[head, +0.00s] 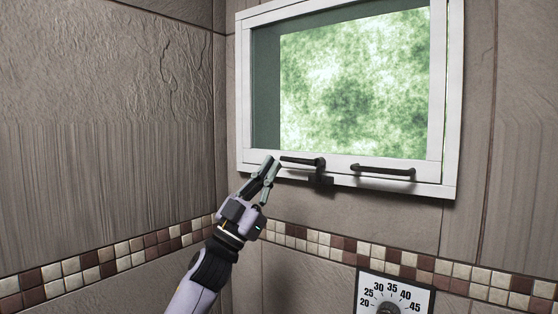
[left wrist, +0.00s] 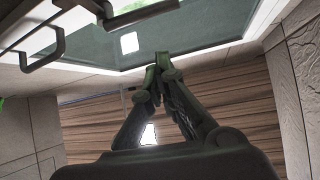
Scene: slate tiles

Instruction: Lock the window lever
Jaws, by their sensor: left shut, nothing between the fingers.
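The white-framed window (head: 341,169) is in the wall, with its pane showing green outside. A dark lever (head: 302,161) sits on its bottom frame, pointing left from a mount near the middle of the frame. A dark bar handle (head: 383,170) is right of it. In the left wrist view the lever (left wrist: 142,14) is at the top and the bar handle (left wrist: 38,58) at the upper left. My left gripper (head: 270,165) is shut and empty, its tips just left of the lever's free end. The tips also show in the left wrist view (left wrist: 160,64), apart from the lever. My right gripper is out of view.
A wall corner and stone-tiled wall (head: 110,120) stand left of the window. A mosaic strip (head: 100,264) runs along the walls below it. A numbered dial (head: 392,295) is on the wall at the bottom right. The space below the window looks clear.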

